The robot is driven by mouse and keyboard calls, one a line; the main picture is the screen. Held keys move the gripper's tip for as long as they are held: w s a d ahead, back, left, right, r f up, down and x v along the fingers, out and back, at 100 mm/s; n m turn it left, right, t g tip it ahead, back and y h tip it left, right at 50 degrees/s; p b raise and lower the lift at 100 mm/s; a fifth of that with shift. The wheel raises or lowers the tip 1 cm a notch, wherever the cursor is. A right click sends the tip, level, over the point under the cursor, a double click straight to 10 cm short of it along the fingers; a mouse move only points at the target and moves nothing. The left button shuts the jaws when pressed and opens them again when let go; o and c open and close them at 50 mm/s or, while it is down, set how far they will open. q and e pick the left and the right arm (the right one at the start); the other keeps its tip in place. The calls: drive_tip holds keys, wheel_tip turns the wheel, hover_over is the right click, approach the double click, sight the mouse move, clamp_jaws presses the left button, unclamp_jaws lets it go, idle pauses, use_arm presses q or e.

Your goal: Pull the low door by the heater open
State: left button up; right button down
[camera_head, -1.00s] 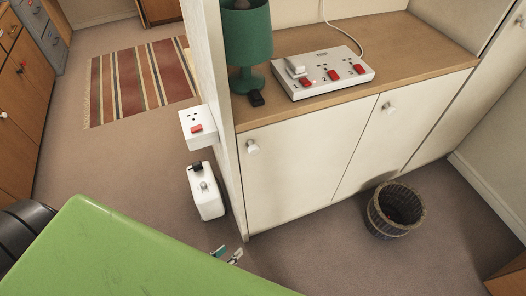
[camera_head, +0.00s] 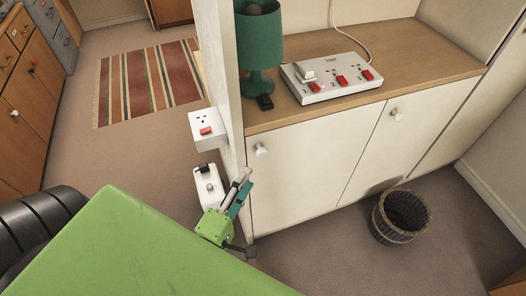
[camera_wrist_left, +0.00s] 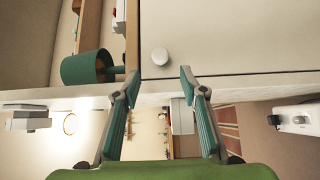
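Two low cream cupboard doors sit under a wooden counter in the head view: a left door (camera_head: 298,185) with a white knob (camera_head: 261,150), and a right door (camera_head: 385,150) with its own white knob (camera_head: 397,115). Both look closed. No heater is clearly recognisable, so I cannot tell which door is by it. My left gripper (camera_head: 245,180) is left of and below the left knob, apart from it. In the left wrist view the gripper (camera_wrist_left: 160,73) is open and empty, with a white knob (camera_wrist_left: 160,57) just beyond and between its fingertips. My right gripper is not in view.
A wicker basket (camera_head: 401,217) stands on the floor before the right door. A white socket box (camera_head: 207,130) and a white unit (camera_head: 207,186) are beside the partition edge. A green lamp (camera_head: 260,40) and a power strip (camera_head: 331,79) stand on the counter.

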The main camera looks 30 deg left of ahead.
sight(261, 156)
use_arm(q)
drive_tip(key=w, duration=0.3)
drive_tip(key=w+p, duration=0.1)
drive_tip(key=w, duration=0.7)
drive_tip(key=shift+a, duration=0.3)
clamp_jaws()
